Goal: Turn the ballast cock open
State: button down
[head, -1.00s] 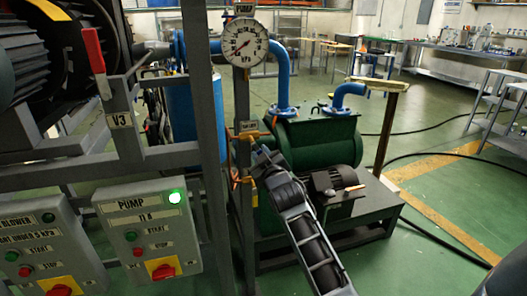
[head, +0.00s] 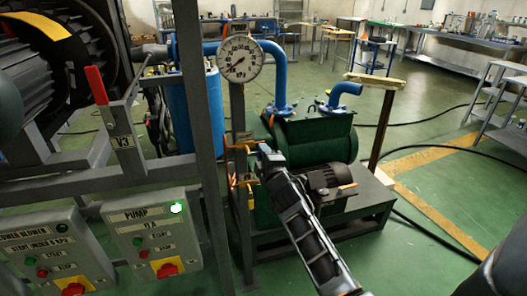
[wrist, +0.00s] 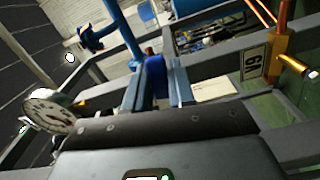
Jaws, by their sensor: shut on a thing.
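My gripper (head: 262,152) is at the brass fittings on the grey post in the head view. In the wrist view its two grey fingers (wrist: 155,92) are shut on a dark blue piece (wrist: 154,72). I cannot tell for sure whether this piece is the ballast cock's handle. An upper brass fitting (head: 242,147) and a lower one (head: 246,183) stick out from the post, just left of my gripper. A brass fitting with a copper pipe (wrist: 278,60) and a number tag (wrist: 254,62) show at the right of the wrist view, apart from the fingers.
A round pressure gauge (head: 240,58) tops the post. The green pump (head: 315,140) stands behind my arm. The pump control box (head: 155,235) with a lit green lamp and the red V3 lever (head: 96,85) are at left.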

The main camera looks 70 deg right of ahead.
jog(key=shift+r+n+p, duration=0.2)
jog(key=shift+n+p, duration=0.1)
jog(key=shift+n, duration=0.2)
jog(key=c, duration=1)
grip_release()
jog(key=shift+c, duration=0.2)
jog(key=b+v, duration=0.2)
jog(key=v, duration=0.5)
jog(key=shift+s+a, duration=0.25)
jog(key=shift+s, duration=0.05)
